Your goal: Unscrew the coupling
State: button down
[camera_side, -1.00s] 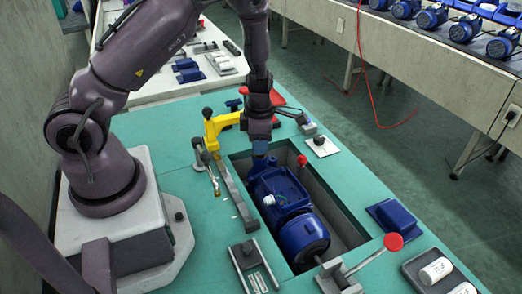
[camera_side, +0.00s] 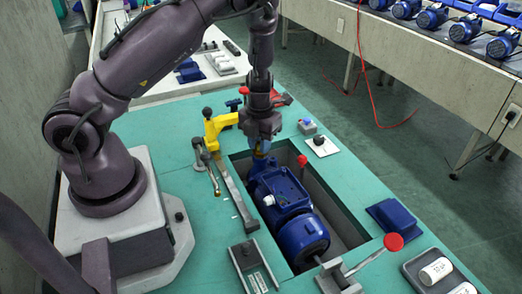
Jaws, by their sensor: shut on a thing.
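The blue pump motor (camera_side: 288,208) lies in a recess in the green table. The coupling at its far end is mostly hidden behind my gripper. My gripper (camera_side: 260,152) points straight down over that far end and is shut on the coupling, of which only a small brownish part shows between the fingers. The round blue end of the motor faces the near side, by a clamp with a red knob (camera_side: 393,242).
A yellow bracket (camera_side: 216,128) stands just left of my gripper. A red-topped post (camera_side: 302,161) stands right of it. A blue block (camera_side: 391,215) and a tray with white cylinders (camera_side: 437,270) lie at right. A bench with several blue motors is behind.

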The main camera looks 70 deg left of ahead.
jog(key=shift+n, duration=0.3)
jog(key=n, duration=0.5)
jog(key=shift+s+f+n, duration=0.2)
jog(key=shift+s+n, duration=0.05)
jog(key=shift+n, duration=0.55)
jog(key=shift+w+r, duration=0.2)
jog(key=shift+w, duration=0.05)
jog(key=c, duration=1.2)
grip_release()
jog(key=shift+o, duration=0.2)
jog(key=shift+r, duration=2.3)
